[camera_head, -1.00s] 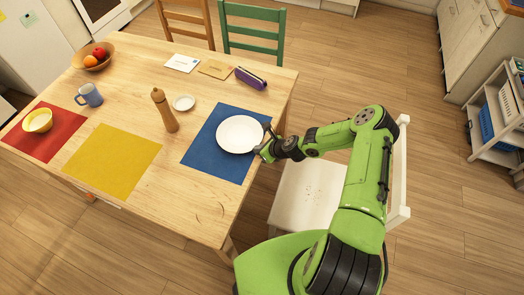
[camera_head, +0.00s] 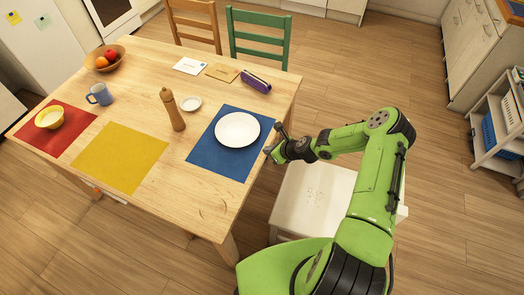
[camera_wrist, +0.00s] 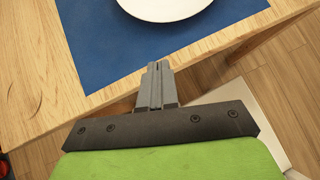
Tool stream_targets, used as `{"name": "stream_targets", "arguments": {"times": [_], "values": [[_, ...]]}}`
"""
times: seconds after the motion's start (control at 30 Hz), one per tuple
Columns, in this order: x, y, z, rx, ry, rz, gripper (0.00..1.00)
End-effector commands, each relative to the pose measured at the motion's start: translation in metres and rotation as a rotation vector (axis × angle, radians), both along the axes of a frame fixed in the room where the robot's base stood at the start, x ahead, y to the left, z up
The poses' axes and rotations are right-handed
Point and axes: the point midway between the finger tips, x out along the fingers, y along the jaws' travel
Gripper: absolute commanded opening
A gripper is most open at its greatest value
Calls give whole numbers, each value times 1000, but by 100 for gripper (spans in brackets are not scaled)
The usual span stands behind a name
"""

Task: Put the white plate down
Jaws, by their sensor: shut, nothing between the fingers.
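The white plate (camera_head: 238,130) lies flat on the blue placemat (camera_head: 213,160) at the right end of the wooden table. In the wrist view the plate (camera_wrist: 165,8) shows at the top edge, on the blue placemat (camera_wrist: 95,45), partly cut off. My gripper (camera_head: 270,152) is just off the table's right edge, to the right of the plate and apart from it. In the wrist view my gripper (camera_wrist: 157,68) has its fingers together with nothing between them, pointing toward the plate.
A pepper mill (camera_head: 172,110) and a small white dish (camera_head: 190,104) stand left of the placemat. A purple case (camera_head: 256,81) and envelopes (camera_head: 222,72) lie behind. A white chair (camera_head: 310,195) stands under my arm. A yellow placemat (camera_head: 120,158) lies bare.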

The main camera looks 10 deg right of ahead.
Motion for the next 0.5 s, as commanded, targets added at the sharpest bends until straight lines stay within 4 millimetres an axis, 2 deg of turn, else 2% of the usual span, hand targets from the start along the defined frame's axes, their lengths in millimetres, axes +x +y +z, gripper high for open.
{"name": "stream_targets", "arguments": {"times": [0.03,0.2,0.5], "values": [[-7,-7,11,-1,0,-2,0],[-26,-22,34,-1,1,-1,0],[-34,-26,41,1,1,0,0]]}}
